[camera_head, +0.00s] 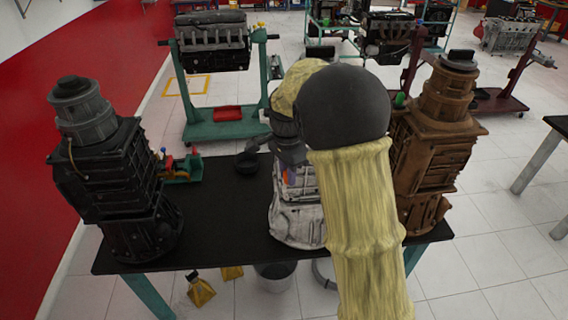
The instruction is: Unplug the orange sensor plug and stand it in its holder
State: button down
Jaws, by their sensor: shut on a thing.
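A small orange patch, which I take for the orange sensor plug (289,172), shows with blue and purple bits against the silver-white engine unit (297,215). My gripper (287,163) is at the upper part of this unit, shut on the plug. My arm covers the fingertips and much of the unit's right side. I cannot tell whether the plug is still in its socket. A small green rack (183,178) with red, yellow and blue parts stands on the black table to the left. Which part of it is the plug's holder is too small to tell.
A black unit (110,165) stands at the left of the black table (225,235), a brown one (430,150) at the right. A dark round cup (247,162) sits behind the clear middle-left stretch. Engine stands (225,125) are behind. A bucket (275,275) is below.

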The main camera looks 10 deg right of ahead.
jog(key=s+d+f+n+b, duration=0.1)
jog(key=f+n, duration=0.5)
jog(key=f, duration=0.8)
jog(key=d+f+n+b, duration=0.3)
jog(key=d+f+n, duration=0.3)
jog(key=f, duration=0.8)
jog(key=shift+s+d, duration=0.3)
jog(key=shift+s, duration=0.05)
